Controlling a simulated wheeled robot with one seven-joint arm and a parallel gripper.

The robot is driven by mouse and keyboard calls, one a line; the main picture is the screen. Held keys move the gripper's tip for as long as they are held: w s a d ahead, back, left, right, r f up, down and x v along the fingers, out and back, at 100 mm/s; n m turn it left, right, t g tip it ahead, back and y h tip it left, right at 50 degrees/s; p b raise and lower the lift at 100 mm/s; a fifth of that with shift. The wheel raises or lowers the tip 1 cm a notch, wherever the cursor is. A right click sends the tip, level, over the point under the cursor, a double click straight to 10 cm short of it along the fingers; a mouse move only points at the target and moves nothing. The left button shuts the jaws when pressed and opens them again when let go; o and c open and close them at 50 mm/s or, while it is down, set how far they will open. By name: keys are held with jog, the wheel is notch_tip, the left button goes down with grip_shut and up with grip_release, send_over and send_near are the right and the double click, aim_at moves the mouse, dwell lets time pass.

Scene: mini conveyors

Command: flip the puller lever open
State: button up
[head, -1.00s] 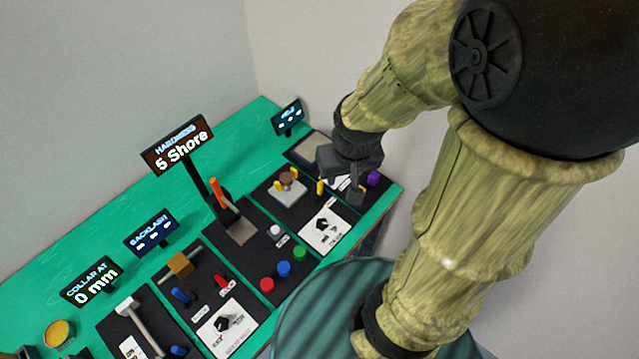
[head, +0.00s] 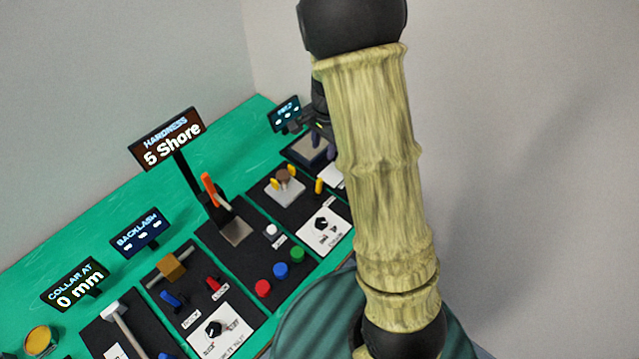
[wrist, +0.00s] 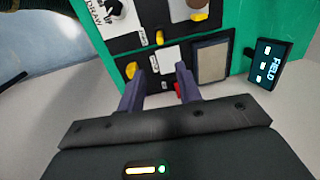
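A grey block holds a brown disc between two yellow jaws (head: 288,182), which looks like the puller; one jaw shows at the top of the wrist view (wrist: 200,15). A small yellow lever (head: 319,186) stands upright beside it, and it also shows in the wrist view (wrist: 160,37). I cannot read a label naming it the puller lever. My gripper (wrist: 159,73) is open, with two purple fingers apart and nothing between them. It is over the table's right end, near a white plate (wrist: 167,58) and a grey pad (wrist: 212,61). My arm mostly hides it in the head view.
A FIELD display (wrist: 267,63) stands beside the pad. Another yellow piece (wrist: 132,70) and a red piece (wrist: 179,92) lie close to the fingers. A white dial panel (head: 323,228) is in front of the puller. The HARDNESS sign (head: 166,138) rises farther left.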

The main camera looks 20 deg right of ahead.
aim_at(320, 180)
jog(key=f, duration=0.5)
jog(key=f+p, duration=0.1)
jog(key=f, duration=0.5)
jog(key=w+f, duration=0.1)
jog(key=f, duration=0.5)
jog(key=shift+w+a+f+p, duration=0.1)
jog(key=shift+a+f+p, duration=0.1)
jog(key=shift+a+p, duration=0.2)
grip_shut()
